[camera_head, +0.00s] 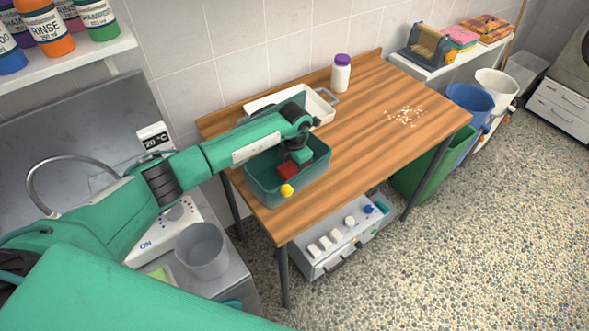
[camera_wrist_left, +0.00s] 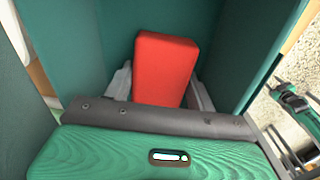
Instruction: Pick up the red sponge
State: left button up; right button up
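The red sponge (camera_wrist_left: 165,68) is a red block in the left wrist view, between the two grey fingers of my left gripper (camera_wrist_left: 160,88). The fingertips lie close against its two sides, and its lower end is hidden behind the gripper's dark edge. In the head view, the red sponge (camera_head: 288,169) shows below my left gripper (camera_head: 292,163), inside the dark green bin (camera_head: 262,192) on the table. The head view does not show the fingertips clearly.
A yellow ball (camera_head: 287,190) is at the bin's front side. A white tray (camera_head: 322,108) lies behind the bin. A white bottle with a purple cap (camera_head: 341,74) and scattered crumbs (camera_head: 405,117) are on the wooden table (camera_head: 385,145). The table's right part is mostly clear.

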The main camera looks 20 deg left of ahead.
pick_arm(q)
jog(key=c, duration=0.3)
jog(key=shift+r, duration=0.1)
notch_tip(320, 180, up, 20)
jog(key=b, duration=0.5)
jog(key=shift+b, duration=0.3)
